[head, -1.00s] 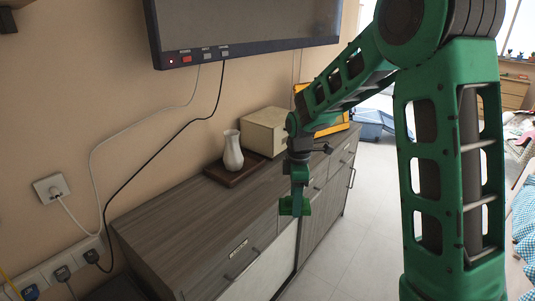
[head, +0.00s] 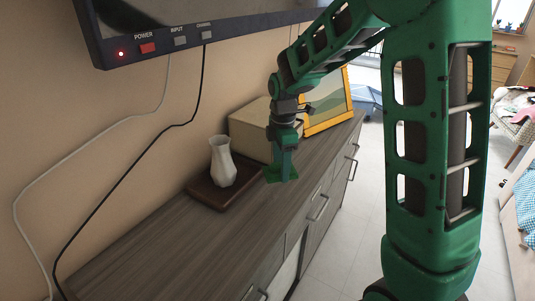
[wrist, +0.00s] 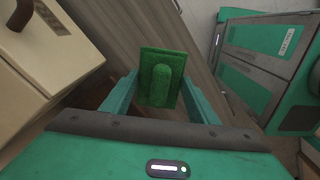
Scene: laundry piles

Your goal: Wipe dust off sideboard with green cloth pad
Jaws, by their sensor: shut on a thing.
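The green cloth pad (wrist: 158,80) is a flat square with a raised grip, seen in the wrist view between the fingers of my gripper (wrist: 160,106). My gripper is shut on that grip. In the head view, the pad (head: 281,174) is at the lower end of my gripper (head: 285,160), low over the sideboard (head: 150,248); I cannot tell whether it touches the top. The sideboard has a grey wood-grain top with drawers along its right side. No dust can be made out on the visible top.
A white vase (head: 222,163) stands on a dark tray (head: 212,194) left of my gripper. A cream box (head: 250,130) and a yellow-framed picture (head: 327,103) stand behind it. A screen (head: 150,25) hangs above. The near top is clear.

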